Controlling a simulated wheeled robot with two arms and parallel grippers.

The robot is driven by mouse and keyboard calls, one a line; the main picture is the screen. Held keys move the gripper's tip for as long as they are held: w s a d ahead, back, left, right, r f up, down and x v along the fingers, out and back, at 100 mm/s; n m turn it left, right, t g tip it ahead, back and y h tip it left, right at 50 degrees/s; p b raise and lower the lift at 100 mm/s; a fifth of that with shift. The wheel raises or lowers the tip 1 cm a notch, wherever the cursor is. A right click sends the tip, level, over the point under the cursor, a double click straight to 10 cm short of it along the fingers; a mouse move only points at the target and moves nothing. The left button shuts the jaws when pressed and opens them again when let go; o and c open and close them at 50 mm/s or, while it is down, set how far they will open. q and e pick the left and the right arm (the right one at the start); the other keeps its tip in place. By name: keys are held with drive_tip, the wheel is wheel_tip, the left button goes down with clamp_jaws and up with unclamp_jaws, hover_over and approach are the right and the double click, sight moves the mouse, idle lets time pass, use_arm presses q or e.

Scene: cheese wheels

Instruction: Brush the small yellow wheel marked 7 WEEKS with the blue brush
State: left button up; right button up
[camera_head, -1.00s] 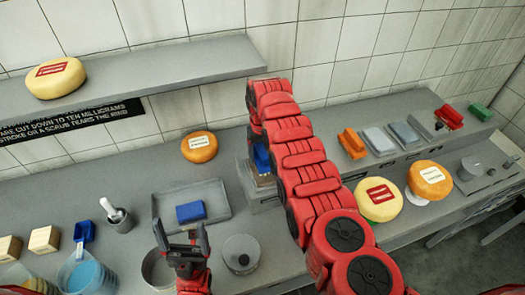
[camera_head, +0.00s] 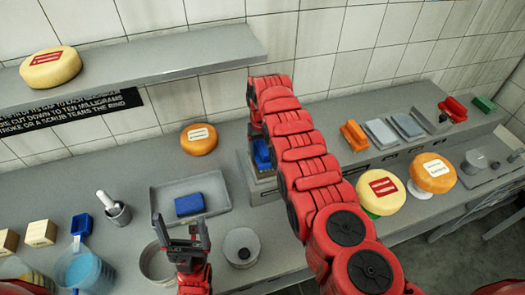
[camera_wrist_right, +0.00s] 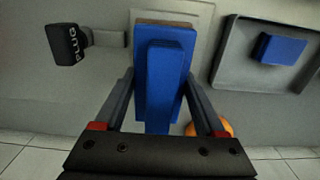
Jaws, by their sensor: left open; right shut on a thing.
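Two yellow wheels with red labels show in the head view. One yellow wheel (camera_head: 50,68) is on the wall shelf and another yellow wheel (camera_head: 381,192) is on the counter at right. I cannot read which is marked 7 WEEKS. My right gripper (camera_wrist_right: 159,90) is shut on the blue brush (camera_wrist_right: 164,75), whose brown edge shows at the far end. In the head view the blue brush (camera_head: 262,155) is partly hidden by my right arm. My left gripper (camera_head: 182,232) is open and empty over the front of the counter, beside a grey pot.
An orange wheel (camera_head: 198,139) stands behind a grey tray (camera_head: 160,208) with a blue block (camera_head: 189,205). Another orange wheel (camera_head: 432,172) is at right. Brushes in several colours line the raised step. A mortar (camera_head: 118,213) and a blue-filled tub (camera_head: 83,273) are at left.

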sight(262, 144)
drive_tip(key=shift+f+b, duration=0.5)
drive_tip(key=shift+f, duration=0.1)
idle(1.2)
drive_tip(key=shift+w+r+p, duration=0.1)
drive_tip(key=shift+r+p, duration=0.9)
drive_tip(key=shift+r, duration=0.35)
wheel_tip(262, 144, up, 2)
drive_tip(key=shift+r+p, duration=0.1)
drive_tip(key=shift+p, duration=0.2)
drive_tip(key=shift+r, duration=1.15)
drive_tip(key=shift+f, duration=0.1)
